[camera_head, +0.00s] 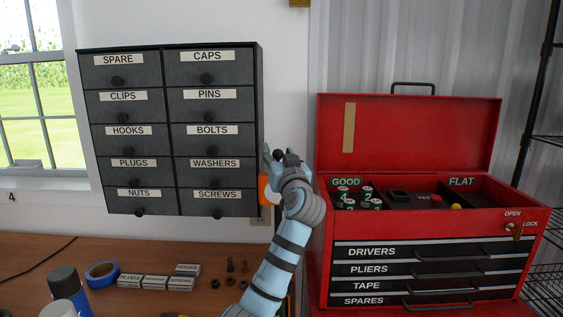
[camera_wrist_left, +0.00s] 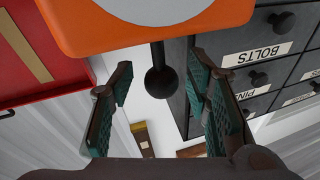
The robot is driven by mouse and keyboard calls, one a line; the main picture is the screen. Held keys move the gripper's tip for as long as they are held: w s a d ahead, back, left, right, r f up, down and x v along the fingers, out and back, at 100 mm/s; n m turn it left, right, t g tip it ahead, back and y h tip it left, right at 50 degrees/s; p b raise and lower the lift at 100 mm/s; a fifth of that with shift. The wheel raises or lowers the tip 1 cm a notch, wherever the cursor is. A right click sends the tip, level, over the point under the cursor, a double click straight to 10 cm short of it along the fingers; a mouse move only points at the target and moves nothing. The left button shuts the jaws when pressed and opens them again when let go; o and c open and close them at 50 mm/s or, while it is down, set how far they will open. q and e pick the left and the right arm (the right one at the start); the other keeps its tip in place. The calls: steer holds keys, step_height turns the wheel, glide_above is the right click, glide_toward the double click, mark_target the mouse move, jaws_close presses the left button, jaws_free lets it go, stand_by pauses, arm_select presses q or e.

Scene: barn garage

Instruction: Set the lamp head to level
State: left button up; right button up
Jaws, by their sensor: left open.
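An orange body with a pale round face, which looks like the lamp head (camera_wrist_left: 78,38), fills the top of the left wrist view. A short dark stem with a black ball knob (camera_wrist_left: 161,83) sticks out of it. In the head view the orange body (camera_head: 264,188) shows beside the drawer cabinet, mostly hidden by my left gripper (camera_head: 281,156). My left gripper is open, with its green-padded fingers (camera_wrist_left: 160,88) on either side of the knob and gaps between. I cannot tell the lamp head's tilt. My right gripper is not in view.
A dark cabinet of labelled drawers (camera_head: 187,132) hangs on the wall to the left. A red toolbox (camera_head: 409,130) with its lid up stands close on the right. The wooden bench (camera_head: 35,258) holds blue tape (camera_head: 102,274), small labelled boxes and loose bolts.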

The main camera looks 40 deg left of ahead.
arm_select(q)
steer(key=v, duration=1.1)
steer(key=shift+w+a+f, duration=0.1)
